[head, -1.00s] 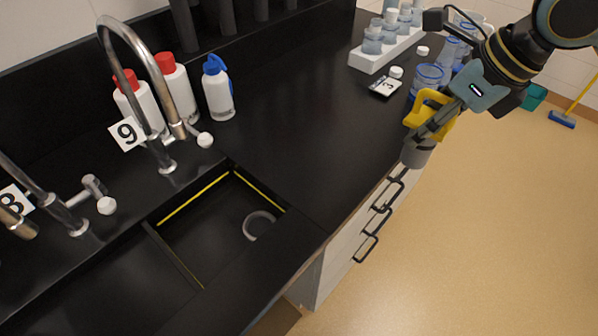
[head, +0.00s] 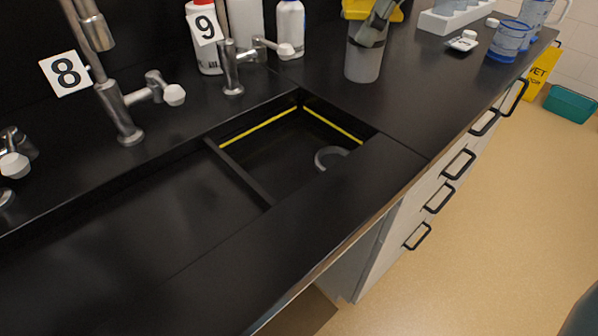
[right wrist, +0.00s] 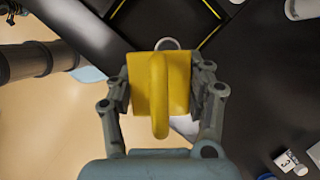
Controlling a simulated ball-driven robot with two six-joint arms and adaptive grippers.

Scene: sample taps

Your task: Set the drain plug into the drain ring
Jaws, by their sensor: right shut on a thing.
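The drain plug has a grey tapered body (head: 364,62) and a yellow handle block, which fills the middle of the right wrist view (right wrist: 172,84). My right gripper (head: 378,20) is shut on the yellow block and holds the plug upright, body down. In the head view the plug appears over the counter behind the sink's far right corner; its exact height is unclear. The drain ring (head: 319,157) is a pale grey ring in the right basin, partly hidden by the front rim. It also peeks out past the yellow block in the right wrist view (right wrist: 167,42). My left gripper is out of view.
The black sink has yellow lines inside its right basin and a divider (head: 240,173). Taps marked 8 (head: 122,125) and 9 (head: 230,75) stand behind it. White bottles (head: 290,27) stand at the back.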

